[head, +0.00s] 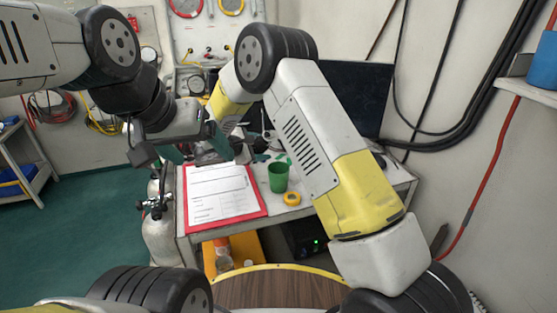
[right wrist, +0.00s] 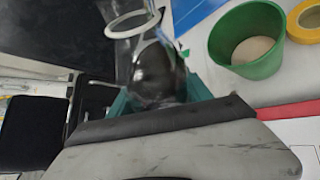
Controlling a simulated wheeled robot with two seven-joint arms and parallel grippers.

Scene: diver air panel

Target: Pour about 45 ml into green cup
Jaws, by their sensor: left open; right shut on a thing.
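The green cup (head: 278,177) stands upright on the table, right of the clipboard. In the right wrist view the cup (right wrist: 247,42) shows a pale round patch inside at its bottom; I cannot tell whether that is liquid. My right gripper (right wrist: 160,100) is shut on a dark, glossy, rounded vessel (right wrist: 158,70) with a pale ring at its top, left of the cup in that view and apart from it. In the head view my right arm largely hides this gripper and vessel. My left gripper (head: 192,152) is open above the clipboard's far end.
A red clipboard (head: 262,211) with a white form lies on the table. A yellow tape roll (head: 292,198) lies just in front of the cup. A dark screen (head: 362,95) stands behind. A gas cylinder (head: 160,225) stands at the table's left side.

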